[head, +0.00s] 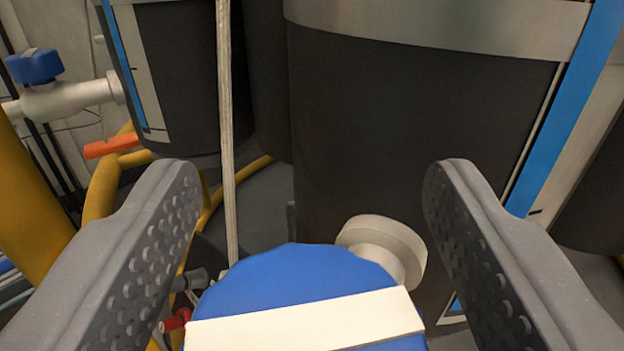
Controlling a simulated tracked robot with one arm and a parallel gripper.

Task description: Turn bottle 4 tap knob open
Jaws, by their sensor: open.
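A blue tap knob (290,275) with a white bar across its top sits low in the middle of the head view. Its lower part is cut off by the picture's edge. A pale round pipe fitting (385,245) joins it to a large dark bottle (410,140) behind. My gripper (312,200) is open, with one grey dimpled finger on each side of the knob. Gaps show between the knob and both fingers, and nothing is held. No number shows on the bottle.
Another dark bottle (185,75) stands at the back left, with a second blue knob (34,66) on a white pipe. A pale cord (227,130) hangs left of centre. Yellow pipes (32,205) and an orange handle (110,146) are at left.

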